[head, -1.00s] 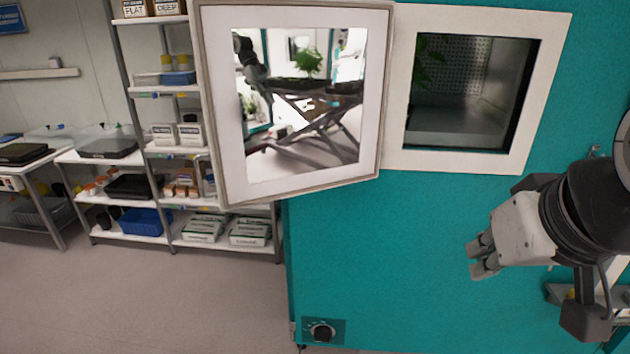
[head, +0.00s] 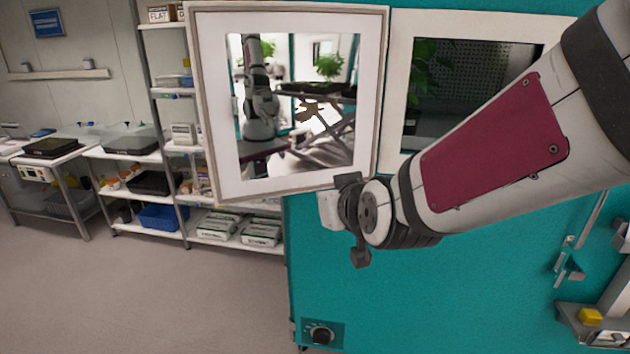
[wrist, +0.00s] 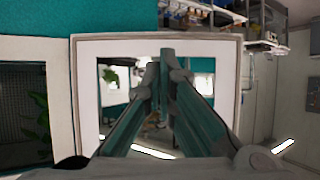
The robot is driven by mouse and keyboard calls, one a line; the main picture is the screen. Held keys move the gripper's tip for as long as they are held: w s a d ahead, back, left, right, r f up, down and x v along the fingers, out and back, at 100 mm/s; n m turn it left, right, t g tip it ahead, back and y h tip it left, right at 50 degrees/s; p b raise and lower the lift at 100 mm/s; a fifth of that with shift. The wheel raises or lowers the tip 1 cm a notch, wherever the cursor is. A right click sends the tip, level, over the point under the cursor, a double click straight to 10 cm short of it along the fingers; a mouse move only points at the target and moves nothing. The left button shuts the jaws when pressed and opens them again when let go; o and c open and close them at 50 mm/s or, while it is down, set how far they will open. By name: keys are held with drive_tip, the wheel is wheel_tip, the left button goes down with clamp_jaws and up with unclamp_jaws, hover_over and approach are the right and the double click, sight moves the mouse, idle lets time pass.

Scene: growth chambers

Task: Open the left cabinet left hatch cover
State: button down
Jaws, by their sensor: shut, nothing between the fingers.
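The left hatch cover (head: 215,110) is a pale framed panel with a reflective pane. It stands swung out to the left of its opening (head: 460,80), which shows a perforated inner wall and green leaves. In the wrist view, the cover (wrist: 85,75) fills the middle and the opening (wrist: 22,110) is at the left. My gripper (wrist: 166,60) is shut and empty, its fingers pointing at the cover's pane; I cannot tell whether they touch it. In the head view, my wrist is by the cover's lower right corner and hides the fingertips.
Shelving (head: 165,150) with boxes and a blue bin (head: 160,217) stands behind at the left. A bracket with a yellow block (head: 590,317) is at the lower right. The floor at the left is clear.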

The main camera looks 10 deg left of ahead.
drive_tip(key=w+a+f+t+y, duration=0.2)
drive_tip(key=a+f, duration=0.3)
drive_tip(key=a, duration=0.5)
drive_tip(key=t, duration=0.3)
approach(235, 202)
drive_tip(key=shift+y, duration=0.3)
drive_tip(key=x, duration=0.7)
drive_tip(key=shift+d+f, duration=0.1)
drive_tip(key=shift+f, duration=0.05)
drive_tip(key=w+a+m+t+h+b, duration=0.1)
drive_tip(key=w+a+h+b, duration=0.3)
drive_tip(key=w, duration=1)
drive_tip(key=a+m+b, duration=0.1)
drive_tip(key=a+b, duration=0.1)
drive_tip(key=b, duration=0.1)
drive_tip(key=shift+w+m, duration=0.2)
drive_tip(key=shift+m, duration=0.2)
